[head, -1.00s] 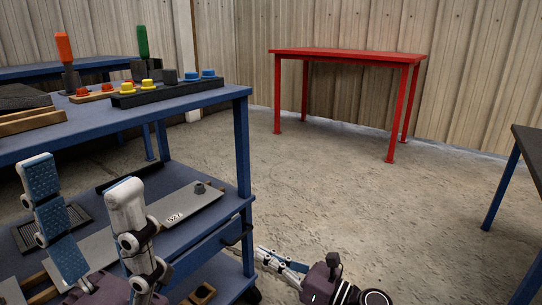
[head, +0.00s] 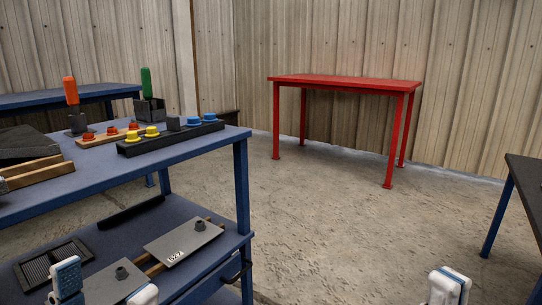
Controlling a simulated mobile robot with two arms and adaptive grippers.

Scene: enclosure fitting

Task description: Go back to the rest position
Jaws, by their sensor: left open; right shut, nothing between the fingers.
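My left gripper (head: 105,280) shows at the bottom left edge of the head view. Its two blue-and-white fingers are spread apart with nothing between them, over the front of the cart's lower shelf. Most of that hand is cut off by the frame. My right gripper (head: 450,284) shows at the bottom right as a white-and-blue fingertip part over the floor. It is shut and empty, with the rest of it out of frame.
A blue cart (head: 241,190) on the left carries yellow and blue knobs on a black rail (head: 172,138). Grey plates (head: 183,243) and a vented black panel (head: 52,264) lie on its lower shelf. A red table (head: 345,81) stands at the back. A dark-topped table (head: 526,172) is right. Floor between is open.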

